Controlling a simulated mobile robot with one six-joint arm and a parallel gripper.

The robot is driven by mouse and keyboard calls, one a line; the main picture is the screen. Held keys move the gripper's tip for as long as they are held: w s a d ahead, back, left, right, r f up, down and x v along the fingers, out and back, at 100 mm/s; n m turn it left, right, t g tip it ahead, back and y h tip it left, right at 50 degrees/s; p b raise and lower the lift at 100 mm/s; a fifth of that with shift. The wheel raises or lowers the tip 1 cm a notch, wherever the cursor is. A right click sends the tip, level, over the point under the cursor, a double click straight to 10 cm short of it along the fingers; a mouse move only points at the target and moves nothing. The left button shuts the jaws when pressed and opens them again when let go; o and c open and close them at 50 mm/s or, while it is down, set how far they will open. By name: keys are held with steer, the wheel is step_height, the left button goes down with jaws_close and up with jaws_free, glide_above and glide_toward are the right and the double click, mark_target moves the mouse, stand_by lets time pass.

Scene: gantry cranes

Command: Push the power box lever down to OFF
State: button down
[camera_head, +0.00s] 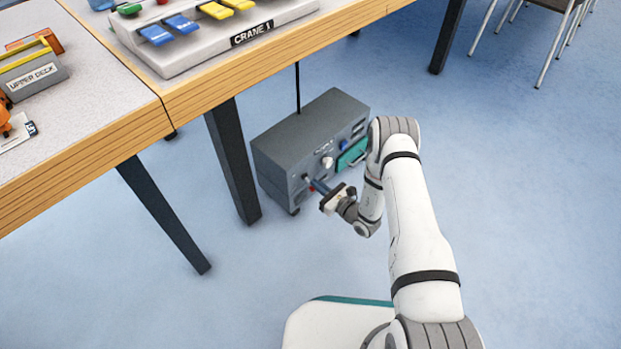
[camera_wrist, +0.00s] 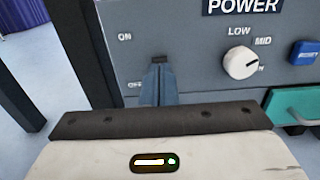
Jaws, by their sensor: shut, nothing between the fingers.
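The grey power box (camera_head: 290,150) stands on the floor under the table. In the wrist view its front panel (camera_wrist: 185,55) fills the upper part, with an ON label (camera_wrist: 125,37) and, below it, an OFF label (camera_wrist: 135,85) partly covered by my fingers. My gripper (camera_head: 308,179) is shut and empty, its fingers pointing at the left part of the panel. The fingers (camera_wrist: 159,66) also show in the wrist view, just right of the labels, around OFF height or a little above. The lever is not clearly visible; my fingers hide that spot, and I cannot tell whether they touch it.
A white knob (camera_wrist: 240,64) marked LOW and MID, a blue button (camera_wrist: 304,53) and a teal drawer or handle (camera_wrist: 297,105) are to the right on the panel. A dark table leg (camera_head: 232,160) stands close left of the box. The floor right of it is clear.

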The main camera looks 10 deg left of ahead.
steer(key=p+v, duration=0.1)
steer(key=v, duration=0.6)
steer(key=shift+r, duration=0.25)
stand_by(0.4)
stand_by(0.3)
steer(key=s+a+r+n+g+p, duration=0.1)
steer(key=s+r+n+g+p, duration=0.3)
steer(key=r, duration=1)
steer(key=s+a+r+n+g+p, duration=0.15)
steer(key=r+n+g+p, duration=0.4)
steer(key=r, duration=0.75)
steer(key=s+a+r+n+g+p, duration=0.15)
steer(key=r+n+g+p, duration=0.35)
steer(key=r, duration=0.9)
steer(key=s+d+r+n+t+h+p, duration=0.2)
steer(key=s+d+r+p, duration=0.4)
steer(key=r, duration=0.6)
steer(key=s+d+r+n+t+h+p, duration=0.2)
steer(key=s+d+r+n+h+p, duration=0.3)
steer(key=r, duration=0.7)
steer(key=s+d+r+n+t+h+p, duration=0.2)
steer(key=s+d+r+n+h+p, duration=0.2)
steer(key=s+d+r+h+p, duration=0.3)
steer(key=w+p+v, duration=0.1)
steer(key=p+v, duration=0.1)
steer(key=v, duration=0.3)
steer(key=shift+d+r+p, duration=0.2)
steer(key=shift+d+p, duration=0.05)
steer(key=shift+p, duration=0.05)
